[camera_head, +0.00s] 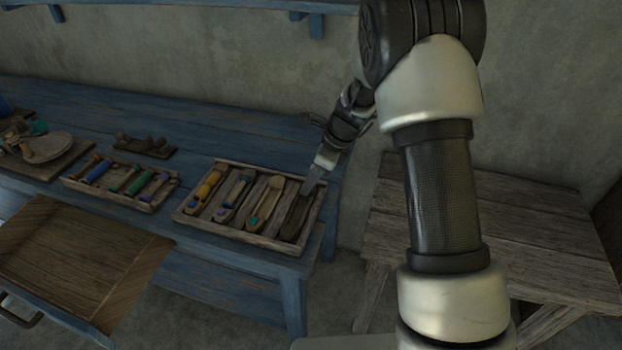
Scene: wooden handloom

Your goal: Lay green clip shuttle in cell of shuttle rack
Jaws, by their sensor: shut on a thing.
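The shuttle rack (180,216) is a shallow wooden tray with long cells at the front right of the blue bench. My gripper (311,187) is over the far end of its rightmost cell, pointing down. It is shut on a dark wooden shuttle (294,216) that lies low along that cell; I cannot tell whether it rests on the floor. No green clip shows on it. The cell to its left has a pale shuttle (265,203) with a green-teal spot near its front end. Further left are a shuttle with purple (233,194) and one with yellow (205,189).
A second tray (134,199) with coloured spools stands left of the rack, with a small dark wooden piece (145,146) behind it. An open wooden drawer (80,258) juts out at front left. A bare wooden table (500,215) stands right, behind my arm.

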